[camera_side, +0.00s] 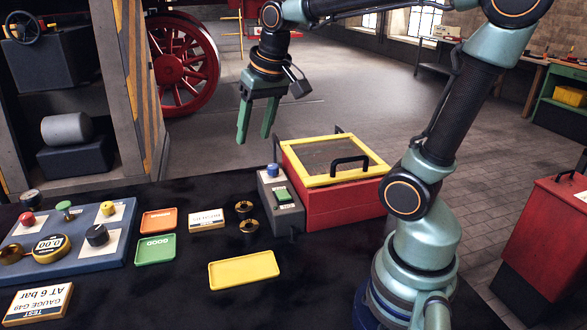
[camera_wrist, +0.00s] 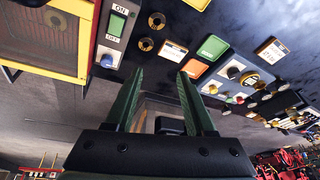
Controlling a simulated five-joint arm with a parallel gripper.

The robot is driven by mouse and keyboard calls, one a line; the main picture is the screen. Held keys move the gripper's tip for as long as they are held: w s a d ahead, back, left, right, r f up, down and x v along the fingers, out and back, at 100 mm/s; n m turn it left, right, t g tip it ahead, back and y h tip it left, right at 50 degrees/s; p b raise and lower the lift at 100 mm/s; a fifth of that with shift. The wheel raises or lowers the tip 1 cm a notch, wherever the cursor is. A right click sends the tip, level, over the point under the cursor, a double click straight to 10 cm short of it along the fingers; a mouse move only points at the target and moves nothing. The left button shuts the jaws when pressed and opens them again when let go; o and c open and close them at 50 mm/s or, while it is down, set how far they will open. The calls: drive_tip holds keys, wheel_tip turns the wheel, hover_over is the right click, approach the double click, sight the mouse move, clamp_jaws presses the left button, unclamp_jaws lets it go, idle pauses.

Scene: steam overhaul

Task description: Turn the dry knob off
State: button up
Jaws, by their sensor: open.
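No label reading "dry" can be made out. A grey control box (camera_side: 290,222) carries a blue knob (camera_side: 273,170) and a green switch (camera_side: 283,194). In the wrist view the green switch (camera_wrist: 117,22) sits between ON and OFF labels, and the blue knob (camera_wrist: 107,60) is at the box's near end. A blue panel (camera_side: 118,238) at the left holds red, green, yellow and black knobs. My gripper (camera_side: 255,137) is open and empty, pointing down in the air above and behind the grey box. Its fingers (camera_wrist: 160,72) show apart in the wrist view.
A red box (camera_side: 316,207) with a yellow-framed lid and black handle stands right of the grey box. Orange (camera_side: 160,221), green (camera_side: 154,249) and yellow (camera_side: 243,270) trays lie on the dark bench, near two brass rings (camera_side: 248,226).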

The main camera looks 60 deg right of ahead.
drive_tip(key=w+d+f+m+g, duration=0.2)
drive_tip(key=w+d+m, duration=0.35)
drive_tip(key=d, duration=0.35)
drive_tip(key=m+g, duration=0.2)
drive_tip(key=m, duration=0.2)
hover_over(273, 166)
wheel_tip(273, 166, down, 5)
drive_tip(key=shift+y, duration=0.3)
wheel_tip(273, 166, down, 12)
drive_tip(key=shift+d+r, duration=0.1)
drive_tip(key=shift+r, duration=0.15)
clamp_jaws()
